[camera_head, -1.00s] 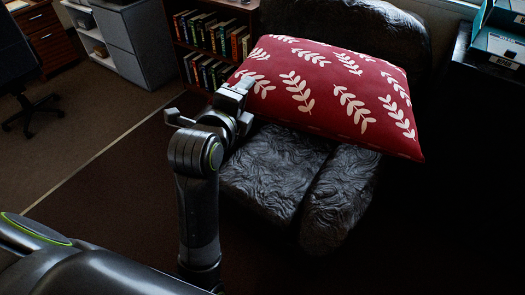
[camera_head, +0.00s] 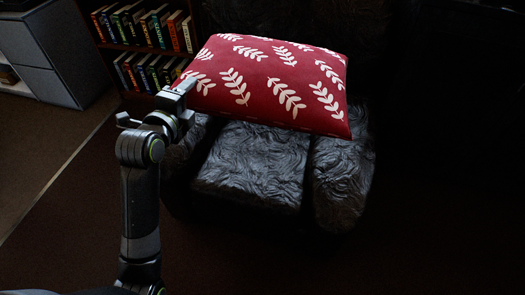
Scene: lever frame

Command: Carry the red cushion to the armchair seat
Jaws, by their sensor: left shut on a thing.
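The red cushion (camera_head: 270,80) has white leaf sprigs on it. It is held above the black armchair, over the back part of the seat, and hides much of the backrest. The armchair seat (camera_head: 255,165) shows bare below the cushion's front edge. My left gripper (camera_head: 182,92) is shut on the cushion at its left corner. I cannot tell whether the cushion's underside touches the chair. My right gripper is not in view.
A bookshelf (camera_head: 140,45) with several books stands behind, left of the armchair. A grey cabinet (camera_head: 55,45) is at the far left. The dark floor in front of the chair is clear. The right side is very dark.

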